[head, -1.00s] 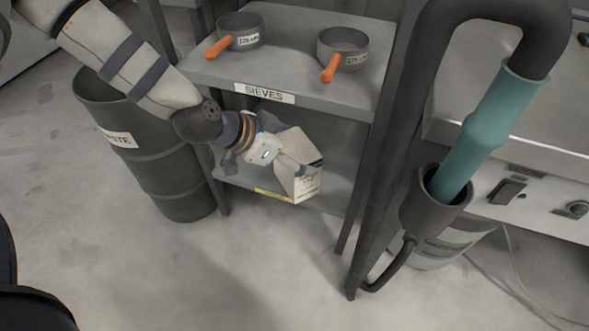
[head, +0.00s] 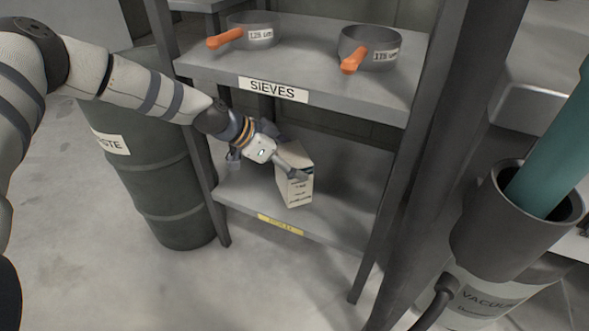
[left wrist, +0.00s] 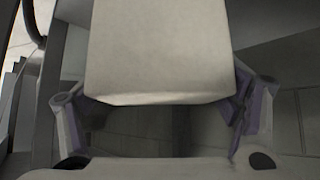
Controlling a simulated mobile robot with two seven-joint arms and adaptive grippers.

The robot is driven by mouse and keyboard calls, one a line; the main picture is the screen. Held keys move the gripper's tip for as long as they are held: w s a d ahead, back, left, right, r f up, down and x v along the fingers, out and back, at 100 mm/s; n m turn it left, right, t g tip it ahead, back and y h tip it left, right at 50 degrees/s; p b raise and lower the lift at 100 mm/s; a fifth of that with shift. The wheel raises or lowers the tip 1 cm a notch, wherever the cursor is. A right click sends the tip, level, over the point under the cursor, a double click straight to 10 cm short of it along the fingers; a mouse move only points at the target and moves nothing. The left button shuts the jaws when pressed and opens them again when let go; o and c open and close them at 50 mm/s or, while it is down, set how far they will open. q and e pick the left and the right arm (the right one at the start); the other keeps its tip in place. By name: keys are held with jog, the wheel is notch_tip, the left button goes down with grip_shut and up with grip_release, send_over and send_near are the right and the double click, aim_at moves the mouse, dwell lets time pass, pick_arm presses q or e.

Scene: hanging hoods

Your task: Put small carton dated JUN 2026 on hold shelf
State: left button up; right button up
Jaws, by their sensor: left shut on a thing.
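A small off-white carton (head: 295,184) with dark printed lines is held by my left gripper (head: 290,172). The print is too small to read. The carton is roughly upright at the lower shelf (head: 335,212), which has a yellow label on its front edge. I cannot tell whether its base touches the shelf. In the left wrist view the carton (left wrist: 160,50) fills the middle between the two fingers (left wrist: 160,112). My right gripper is not in view.
The upper shelf, labelled SIEVES (head: 272,89), holds two orange-handled sieves (head: 250,32), (head: 370,48). Dark posts flank the shelves. A green waste drum (head: 150,180) stands left, a vacuum unit (head: 490,295) right. The lower shelf is clear right of the carton.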

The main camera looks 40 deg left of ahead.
pick_arm(q)
jog(key=shift+w+a+f+b, duration=0.25)
jog(key=shift+w+f+b, duration=0.15)
jog(key=shift+w+f, duration=0.1)
jog(key=shift+f+b, duration=0.9)
jog(key=shift+f, duration=0.8)
jog(key=o, duration=1.9)
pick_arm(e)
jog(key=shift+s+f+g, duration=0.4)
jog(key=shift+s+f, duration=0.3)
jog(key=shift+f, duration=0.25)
pick_arm(q)
jog(key=p+v, duration=0.7)
jog(key=v, duration=0.5)
jog(key=shift+a+r, duration=0.1)
jog(key=shift+r, duration=0.05)
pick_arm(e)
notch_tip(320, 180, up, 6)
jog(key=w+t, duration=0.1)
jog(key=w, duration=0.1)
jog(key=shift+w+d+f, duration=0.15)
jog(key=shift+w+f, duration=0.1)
